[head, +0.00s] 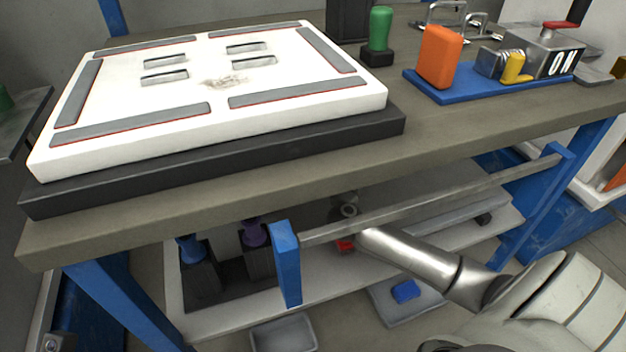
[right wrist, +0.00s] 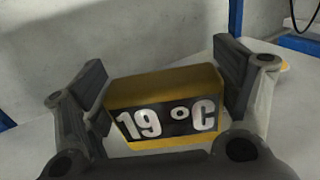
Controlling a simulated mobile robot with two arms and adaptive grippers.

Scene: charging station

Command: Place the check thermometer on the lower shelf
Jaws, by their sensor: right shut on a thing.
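The check thermometer (right wrist: 165,103) is a yellow block with a dark face reading "19 °C". In the right wrist view it sits between the two dark finger pads of my right gripper (right wrist: 160,80), which is shut on it. A pale surface (right wrist: 290,108) lies beneath and around it; I cannot tell whether the block touches it. In the head view my right arm reaches from the right under the tabletop, above the white lower shelf (head: 225,322). The thermometer and the right fingers are hidden there. My left gripper is not in view.
A blue post (head: 286,262) and a grey rail (head: 430,203) stand at the lower shelf's front. A dark holder (head: 205,283) with blue and purple handles fills its left. A white panel (head: 250,105), a green-topped item (head: 380,30) and an orange block (head: 440,57) stand on the tabletop.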

